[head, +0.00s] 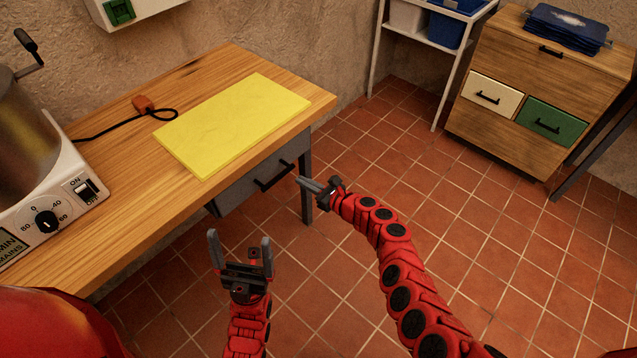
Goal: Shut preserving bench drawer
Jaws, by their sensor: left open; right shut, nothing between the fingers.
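The preserving bench (120,165) has a wooden top and stands at the left. Its grey drawer (240,192) is under the front edge, with a dark bar handle (274,175). No drawer interior shows, and the top overhangs it, so I cannot tell whether it sits fully flush. My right gripper (306,184) is shut and empty, its tips just right of the handle near the drawer's right end; contact is not clear. My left gripper (240,243) is open and empty, fingers spread, in front of and below the drawer's left end.
On the bench lie a yellow board (232,122) and a plug with a black cable (145,104); a preserving cooker (40,170) stands at left. A white shelf (440,45) and wooden cabinet (545,95) stand at the back right. The tiled floor between is clear.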

